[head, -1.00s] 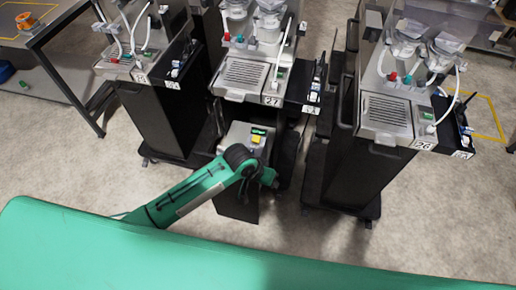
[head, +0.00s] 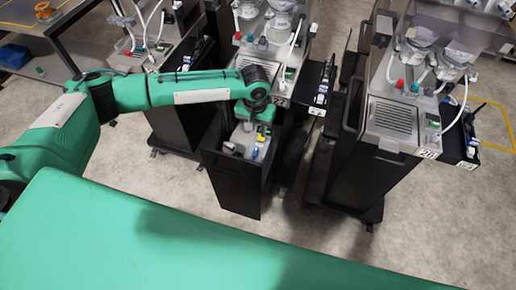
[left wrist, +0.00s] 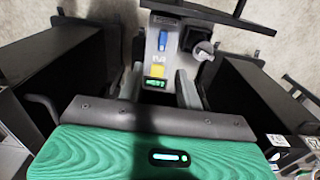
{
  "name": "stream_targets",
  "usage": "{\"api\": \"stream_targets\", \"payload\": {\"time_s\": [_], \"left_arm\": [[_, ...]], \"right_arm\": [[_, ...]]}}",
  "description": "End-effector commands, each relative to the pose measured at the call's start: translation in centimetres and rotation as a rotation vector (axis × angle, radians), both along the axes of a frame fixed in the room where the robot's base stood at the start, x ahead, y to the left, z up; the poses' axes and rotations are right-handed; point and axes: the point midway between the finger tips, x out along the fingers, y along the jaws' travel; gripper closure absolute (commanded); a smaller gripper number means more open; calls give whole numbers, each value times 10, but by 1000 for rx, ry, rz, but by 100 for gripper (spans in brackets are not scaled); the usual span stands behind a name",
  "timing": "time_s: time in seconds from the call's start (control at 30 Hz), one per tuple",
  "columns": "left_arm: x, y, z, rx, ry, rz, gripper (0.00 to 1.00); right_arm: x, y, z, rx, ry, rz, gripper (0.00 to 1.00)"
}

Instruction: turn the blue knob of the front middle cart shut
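The front middle cart (head: 235,187) is a small dark box with a grey top panel. Its blue knob (head: 255,153) sits near the panel's near edge. In the left wrist view the blue knob (left wrist: 163,40) is a small upright blue bar, in line with a yellow button and a lit green display. My left gripper (head: 258,128) hangs over the far part of this panel. In the left wrist view its two grey fingers (left wrist: 158,88) are apart with nothing between them in grip; the knob lies beyond the fingertips. My right gripper is in no view.
A grey-black fitting (left wrist: 204,50) stands beside the blue knob. A larger dispenser cart (head: 385,130) is to the right, and others stand behind and left. A table (head: 60,35) is at the far left. Floor is clear in front of the small cart.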

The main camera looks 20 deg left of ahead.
Motion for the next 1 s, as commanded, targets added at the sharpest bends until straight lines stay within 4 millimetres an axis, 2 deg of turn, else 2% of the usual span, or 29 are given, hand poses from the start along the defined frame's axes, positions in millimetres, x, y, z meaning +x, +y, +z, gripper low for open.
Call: {"api": "stream_targets", "payload": {"time_s": [0.13, 0.23, 0.7, 0.83, 1.0], "left_arm": [[2, 5, -1, 11, 7, 17, 65], [1, 5, -12, 12, 9, 17, 65], [1, 5, -105, 13, 7, 15, 65], [1, 5, -122, 11, 6, 15, 65], [2, 5, -133, 11, 5, 14, 65]], "right_arm": [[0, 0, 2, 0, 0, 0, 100], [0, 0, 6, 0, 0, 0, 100], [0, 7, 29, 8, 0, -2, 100], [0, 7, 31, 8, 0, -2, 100], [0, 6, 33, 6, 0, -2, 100]]}}
